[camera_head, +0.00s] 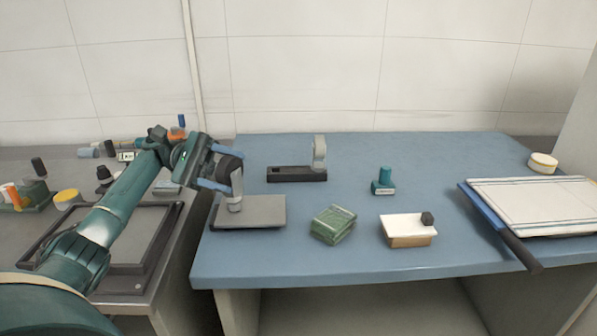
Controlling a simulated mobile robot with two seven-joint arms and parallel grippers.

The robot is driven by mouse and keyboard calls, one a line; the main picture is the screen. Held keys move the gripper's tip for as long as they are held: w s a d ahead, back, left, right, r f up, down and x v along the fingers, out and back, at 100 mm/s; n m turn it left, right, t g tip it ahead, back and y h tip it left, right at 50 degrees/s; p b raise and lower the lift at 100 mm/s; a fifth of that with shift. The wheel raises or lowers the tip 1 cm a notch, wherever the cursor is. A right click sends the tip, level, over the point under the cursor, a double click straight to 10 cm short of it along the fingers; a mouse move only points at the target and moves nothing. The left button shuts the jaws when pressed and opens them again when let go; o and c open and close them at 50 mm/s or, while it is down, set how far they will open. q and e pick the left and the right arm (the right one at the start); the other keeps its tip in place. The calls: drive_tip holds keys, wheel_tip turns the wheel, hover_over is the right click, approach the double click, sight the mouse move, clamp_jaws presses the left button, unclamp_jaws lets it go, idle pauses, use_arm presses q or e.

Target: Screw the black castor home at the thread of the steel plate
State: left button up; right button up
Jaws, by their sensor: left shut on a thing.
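The steel plate (265,212) is a flat grey slab lying at the left front of the blue table. My left gripper (221,170) is above the plate's left part, with its blue fingers shut on the black castor (231,171). The castor looks dark and rounded between the fingers. A lighter grey stem-like part (235,203) shows below it, reaching down to the plate. I cannot tell whether this part belongs to the castor or to the plate, and the thread itself is not clear. My right gripper is not in view.
Behind the plate stands a black base (290,175) with a grey upright. To the right are a green packet (333,224), a teal block (384,183), a white-topped box (406,228) and a large white board (540,200). A grey bench (150,292) with a dark tray adjoins at left.

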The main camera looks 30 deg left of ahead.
use_arm(q)
drive_tip(key=o, duration=1)
drive_tip(key=shift+d, duration=0.1)
drive_tip(key=shift+c, duration=0.2)
drive_tip(key=o, duration=0.4)
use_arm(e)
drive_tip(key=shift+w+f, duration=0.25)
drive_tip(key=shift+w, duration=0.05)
use_arm(q)
drive_tip(key=shift+c, duration=0.5)
